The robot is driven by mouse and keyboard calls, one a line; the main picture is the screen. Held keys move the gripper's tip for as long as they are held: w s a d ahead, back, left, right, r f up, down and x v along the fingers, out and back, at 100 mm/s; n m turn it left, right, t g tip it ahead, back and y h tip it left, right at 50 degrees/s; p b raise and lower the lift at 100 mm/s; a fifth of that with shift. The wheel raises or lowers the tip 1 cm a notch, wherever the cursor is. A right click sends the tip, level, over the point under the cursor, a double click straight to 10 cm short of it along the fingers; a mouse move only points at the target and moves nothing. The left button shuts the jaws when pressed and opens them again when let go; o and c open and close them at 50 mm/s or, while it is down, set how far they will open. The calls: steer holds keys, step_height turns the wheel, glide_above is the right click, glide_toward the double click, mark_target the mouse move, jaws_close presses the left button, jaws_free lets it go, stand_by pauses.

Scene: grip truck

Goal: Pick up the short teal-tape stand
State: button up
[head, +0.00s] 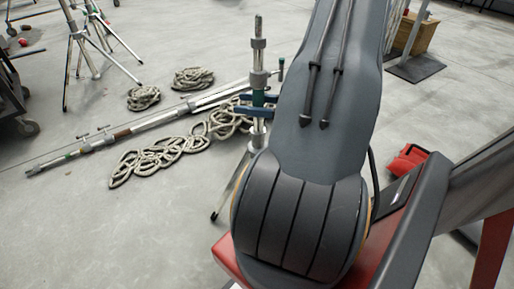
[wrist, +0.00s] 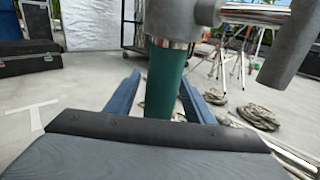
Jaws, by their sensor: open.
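The short teal-tape stand (head: 258,52) stands upright left of my arm in the head view. It has a metal post with collars, and a dark-tipped leg shows at its lower left. Its lower part is partly hidden by my arm. In the wrist view its teal-taped section (wrist: 165,82) rises between the fingers, below a grey metal collar with a side knob. My gripper (wrist: 160,88) is open, with one blue finger on each side of the post. The fingers also show at the post in the head view (head: 257,105). Contact with the post cannot be made out.
A long metal stand (head: 120,134) lies on the floor behind and left, beside coiled ropes (head: 160,158). A tripod stand (head: 85,45) is at the upper left. A dark cart (head: 12,100) is at the left edge. A red bag (head: 408,160) lies right of my arm. The left foreground floor is clear.

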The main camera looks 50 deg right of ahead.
steer(key=shift+w+a, duration=0.1)
steer(key=shift+w, duration=0.1)
jaws_close()
steer(key=shift+r, duration=0.15)
step_height(320, 180, up, 15)
steer(key=p, duration=0.9)
glide_above(258, 81)
steer(key=w, duration=0.5)
stand_by(1.0)
